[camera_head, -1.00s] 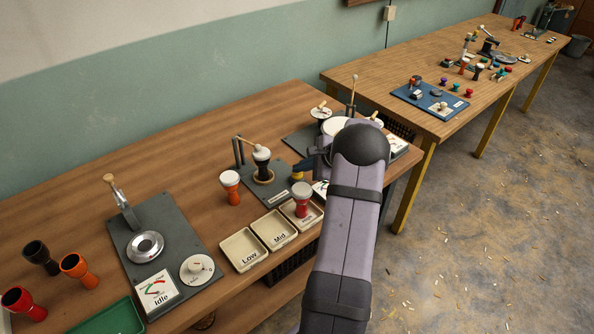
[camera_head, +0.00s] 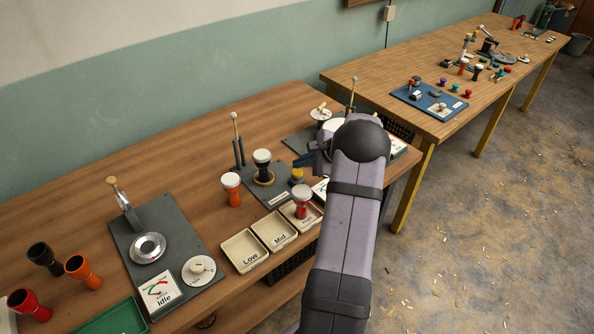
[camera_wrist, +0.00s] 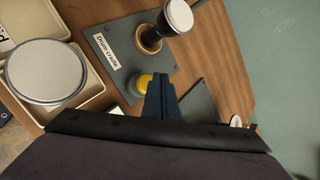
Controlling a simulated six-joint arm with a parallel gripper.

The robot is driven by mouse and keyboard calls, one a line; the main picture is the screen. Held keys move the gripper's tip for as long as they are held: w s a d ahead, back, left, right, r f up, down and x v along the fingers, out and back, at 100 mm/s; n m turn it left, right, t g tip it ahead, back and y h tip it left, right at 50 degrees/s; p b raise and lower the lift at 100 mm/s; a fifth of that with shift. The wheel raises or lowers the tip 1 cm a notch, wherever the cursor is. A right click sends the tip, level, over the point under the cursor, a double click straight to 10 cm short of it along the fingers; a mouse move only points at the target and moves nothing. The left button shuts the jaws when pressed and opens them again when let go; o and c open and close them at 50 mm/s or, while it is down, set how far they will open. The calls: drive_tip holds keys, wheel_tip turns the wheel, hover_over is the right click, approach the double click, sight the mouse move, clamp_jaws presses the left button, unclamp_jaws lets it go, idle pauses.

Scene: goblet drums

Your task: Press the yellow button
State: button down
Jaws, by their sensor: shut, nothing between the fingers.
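The yellow button (camera_head: 297,174) sits on a dark base at the right end of the grey drum cradle plate (camera_head: 262,176). It also shows in the wrist view (camera_wrist: 140,85), just left of the fingers. My gripper (camera_head: 302,161) is shut and empty, with dark blue fingers (camera_wrist: 163,88) together. In the head view it is just above and behind the button, which is uncovered. The wrist view shows the fingertips beside the button's right edge; I cannot tell whether they touch. A black drum with a white head (camera_head: 262,158) stands in the cradle.
Low (camera_head: 243,266) and Mid trays are empty; a red drum (camera_head: 302,205) stands in the third tray. A tuning station (camera_head: 185,235) is at left.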

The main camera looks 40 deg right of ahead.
sight(300, 173)
drive_tip(key=shift+r, duration=0.15)
drive_tip(key=shift+r+p, duration=1.75)
drive_tip(key=shift+r, duration=0.65)
drive_tip(key=s+a+r+n+g+y, duration=0.15)
drive_tip(key=a+n, duration=0.25)
drive_tip(key=a, duration=0.4)
drive_tip(key=s+a+n+g, duration=0.2)
drive_tip(key=s+a+n, duration=0.1)
drive_tip(key=a, duration=0.5)
drive_tip(key=s+a+n+g, duration=0.2)
drive_tip(key=a+n, duration=0.2)
drive_tip(key=a, duration=0.5)
drive_tip(key=s+a+n+g+h, duration=0.1)
drive_tip(key=s+a+n, duration=0.4)
drive_tip(key=s, duration=0.4)
drive_tip(key=s+a+n+g+h, duration=0.2)
drive_tip(key=s+a+n, duration=0.3)
drive_tip(key=s+n, duration=0.3)
drive_tip(key=shift+s+a+n, duration=0.3)
drive_tip(key=shift+s+a, duration=0.1)
drive_tip(key=shift+s, duration=0.75)
